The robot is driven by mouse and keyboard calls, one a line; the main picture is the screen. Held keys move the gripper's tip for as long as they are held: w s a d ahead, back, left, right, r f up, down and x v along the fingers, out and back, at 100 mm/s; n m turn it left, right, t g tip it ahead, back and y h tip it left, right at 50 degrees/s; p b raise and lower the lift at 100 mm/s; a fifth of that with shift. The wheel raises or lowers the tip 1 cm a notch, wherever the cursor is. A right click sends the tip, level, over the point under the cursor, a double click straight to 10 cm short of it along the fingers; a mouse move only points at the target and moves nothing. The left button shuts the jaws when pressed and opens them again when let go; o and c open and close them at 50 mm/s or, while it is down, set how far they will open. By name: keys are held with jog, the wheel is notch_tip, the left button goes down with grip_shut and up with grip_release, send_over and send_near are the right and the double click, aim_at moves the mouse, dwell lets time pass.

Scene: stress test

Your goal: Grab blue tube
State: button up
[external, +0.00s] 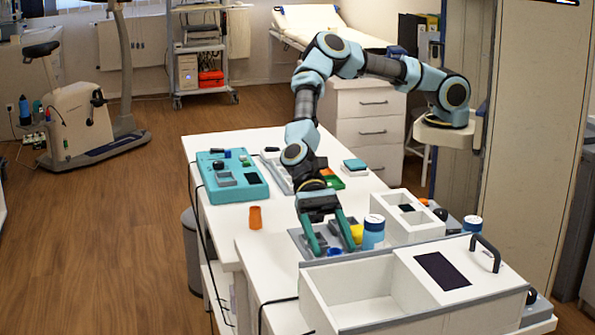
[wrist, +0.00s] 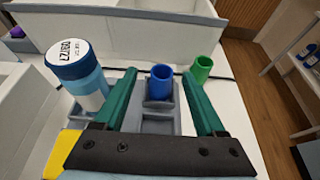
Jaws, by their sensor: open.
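The blue tube (wrist: 161,88) stands upright in a grey holder (wrist: 160,118) in the wrist view. In the external view only a small blue patch of it (external: 334,251) shows low between my fingers. My gripper (external: 333,248) points down over the grey holder with its two green fingers apart. In the wrist view my gripper (wrist: 159,78) has one finger on each side of the blue tube, with gaps visible. I cannot tell how deep the fingertips reach beside it.
A green tube (wrist: 200,70) stands just right of my right finger. A blue-capped jar (wrist: 80,75) stands close on the left. A yellow object (external: 357,233) is beside my gripper. A white open box (external: 345,312) stands in front; an orange cup (external: 255,217) stands left.

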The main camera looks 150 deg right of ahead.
jog(key=p+x, duration=0.2)
jog(key=x, duration=0.3)
jog(key=shift+w+a+f+p, duration=0.1)
jog(key=shift+w+f+p, duration=0.1)
jog(key=shift+p, duration=0.15)
jog(key=shift+w+a+f, duration=0.15)
jog(key=shift+w+f, duration=0.05)
grip_shut()
